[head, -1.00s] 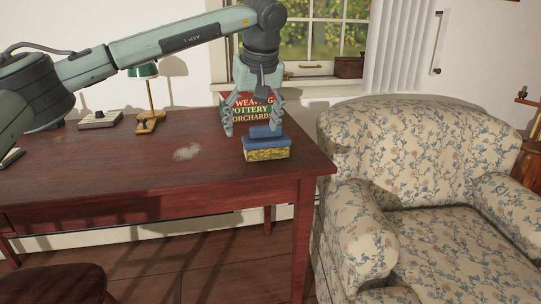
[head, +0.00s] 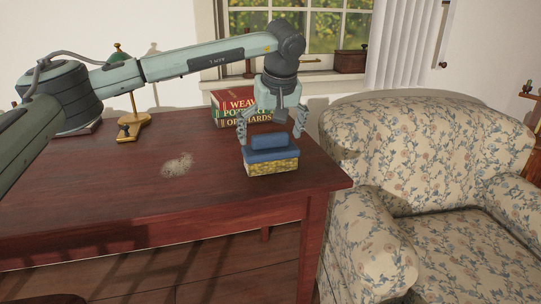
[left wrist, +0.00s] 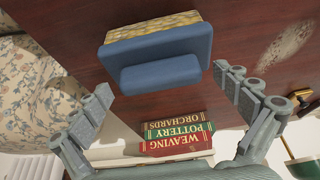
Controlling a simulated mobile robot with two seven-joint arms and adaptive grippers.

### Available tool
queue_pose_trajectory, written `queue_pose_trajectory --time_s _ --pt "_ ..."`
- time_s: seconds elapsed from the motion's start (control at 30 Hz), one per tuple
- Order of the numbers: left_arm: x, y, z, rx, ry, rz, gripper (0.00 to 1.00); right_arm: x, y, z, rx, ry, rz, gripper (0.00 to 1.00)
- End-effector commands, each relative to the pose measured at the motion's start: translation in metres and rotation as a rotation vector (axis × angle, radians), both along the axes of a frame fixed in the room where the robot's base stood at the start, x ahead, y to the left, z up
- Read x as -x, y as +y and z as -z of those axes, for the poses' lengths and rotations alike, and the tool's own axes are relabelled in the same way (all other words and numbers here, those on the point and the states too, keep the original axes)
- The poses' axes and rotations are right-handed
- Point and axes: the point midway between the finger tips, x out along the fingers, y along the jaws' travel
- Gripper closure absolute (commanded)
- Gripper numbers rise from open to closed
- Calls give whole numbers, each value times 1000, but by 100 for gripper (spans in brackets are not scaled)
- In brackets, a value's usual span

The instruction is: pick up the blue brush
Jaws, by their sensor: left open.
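The blue brush (head: 270,154) lies on the dark red table near its right front corner, with yellowish bristles down and a raised blue grip on top. In the left wrist view the brush (left wrist: 160,57) is at the top middle, ahead of the fingertips. My left gripper (head: 272,137) is above and just behind the brush in the head view, pointing down. Its two fingers are spread wide and nothing is between them. In the left wrist view the left gripper (left wrist: 170,88) shows a finger on each side. My right gripper is not in view.
A brass lamp stand (head: 133,115) is at the back left. A pale worn patch (head: 177,165) marks the table (head: 130,205). A floral armchair (head: 400,150) stands to the right.

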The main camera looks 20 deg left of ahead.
Motion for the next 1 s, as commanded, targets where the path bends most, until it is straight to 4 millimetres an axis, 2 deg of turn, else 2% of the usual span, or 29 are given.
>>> queue_pose_trajectory --time_s 0.07,0.6,0.87,1.0 --pt "0 0 0 0 0 0 0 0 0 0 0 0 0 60" --pt "0 0 -1 -1 1 0 65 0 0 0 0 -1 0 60" --pt "0 0 -3 0 -1 -1 65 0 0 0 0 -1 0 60" --pt "0 0 -18 0 -3 -1 65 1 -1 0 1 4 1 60"
